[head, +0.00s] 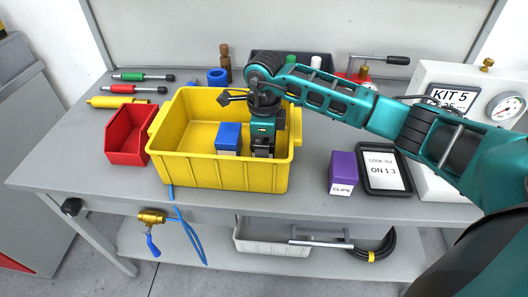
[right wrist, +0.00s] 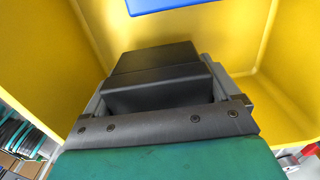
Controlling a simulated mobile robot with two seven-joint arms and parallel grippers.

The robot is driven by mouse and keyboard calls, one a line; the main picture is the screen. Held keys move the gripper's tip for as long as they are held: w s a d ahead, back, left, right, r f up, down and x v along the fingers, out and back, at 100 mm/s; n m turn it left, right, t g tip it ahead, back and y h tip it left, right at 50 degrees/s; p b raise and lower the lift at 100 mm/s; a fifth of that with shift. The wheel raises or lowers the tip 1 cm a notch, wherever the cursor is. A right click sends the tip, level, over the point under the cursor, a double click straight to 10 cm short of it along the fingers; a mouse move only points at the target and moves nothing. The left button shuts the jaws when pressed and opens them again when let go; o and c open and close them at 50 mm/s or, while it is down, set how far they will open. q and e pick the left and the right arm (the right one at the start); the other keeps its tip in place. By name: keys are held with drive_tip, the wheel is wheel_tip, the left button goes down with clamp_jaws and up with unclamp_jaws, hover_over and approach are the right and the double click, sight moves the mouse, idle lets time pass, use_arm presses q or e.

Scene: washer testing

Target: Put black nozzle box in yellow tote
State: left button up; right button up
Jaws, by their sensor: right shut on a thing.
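The yellow tote (head: 190,171) stands on the grey workbench with a blue box (head: 229,137) inside it. My right gripper (head: 263,150) points down inside the tote, to the right of the blue box. It is shut on the black nozzle box (right wrist: 155,62), which shows between the fingers in the right wrist view, with the yellow tote walls (right wrist: 232,45) around it. Most of the black box is hidden by the gripper in the head view. I cannot tell whether it touches the tote floor. My left gripper is not in view.
A red bin (head: 127,136) stands left of the tote. The bench's front left is clear.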

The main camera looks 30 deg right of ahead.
drive_tip(key=shift+f, duration=1.6)
drive_tip(key=o, duration=0.9)
wheel_tip(320, 180, up, 12)
drive_tip(key=shift+r, duration=0.15)
